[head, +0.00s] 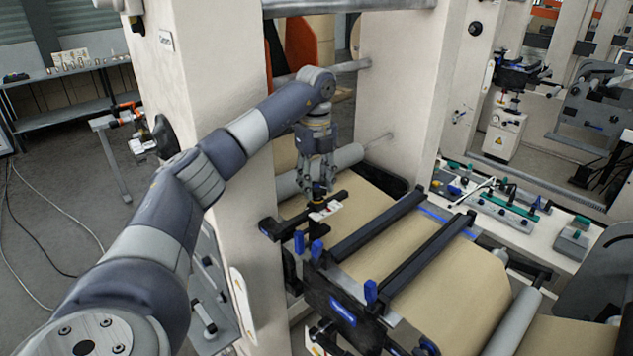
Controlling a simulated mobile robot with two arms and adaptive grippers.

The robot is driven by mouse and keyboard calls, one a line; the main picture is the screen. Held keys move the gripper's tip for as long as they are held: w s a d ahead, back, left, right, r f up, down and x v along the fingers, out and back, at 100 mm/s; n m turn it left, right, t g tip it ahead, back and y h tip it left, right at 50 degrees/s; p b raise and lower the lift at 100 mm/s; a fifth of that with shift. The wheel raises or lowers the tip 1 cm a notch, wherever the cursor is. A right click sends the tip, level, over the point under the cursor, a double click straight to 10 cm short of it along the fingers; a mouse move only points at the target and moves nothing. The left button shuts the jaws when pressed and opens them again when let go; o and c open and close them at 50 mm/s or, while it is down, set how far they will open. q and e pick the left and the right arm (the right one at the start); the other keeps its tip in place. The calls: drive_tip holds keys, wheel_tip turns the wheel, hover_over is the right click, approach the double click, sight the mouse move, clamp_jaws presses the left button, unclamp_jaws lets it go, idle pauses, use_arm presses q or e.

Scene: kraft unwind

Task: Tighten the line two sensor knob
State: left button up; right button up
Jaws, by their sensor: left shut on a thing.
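My left gripper (318,186) points straight down over the brown kraft web, between the machine's pale upright frames. Its fingers are shut on a small dark knob, which they mostly hide. Just below the fingertips is a small sensor block with a white and red label (325,210). It sits on a black crossbar (283,224) above the web. I cannot read a line number on it, and I cannot tell how far the knob is turned. My right gripper is not in view.
The brown web (440,285) runs under two black bars (430,255) with blue knobs (370,291) at their near ends. A grey roller (512,322) lies at the lower right. Pale frame walls flank my arm closely.

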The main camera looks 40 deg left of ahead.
sight(316, 184)
use_arm(q)
drive_tip(key=shift+s+f, duration=0.15)
drive_tip(key=shift+f, duration=0.15)
drive_tip(key=o, duration=1.1)
drive_tip(key=shift+c, duration=0.2)
drive_tip(key=shift+o, duration=0.2)
drive_tip(key=shift+a, duration=0.15)
drive_tip(key=shift+r, duration=0.1)
wheel_tip(316, 184, up, 12)
drive_tip(key=shift+w, duration=0.25)
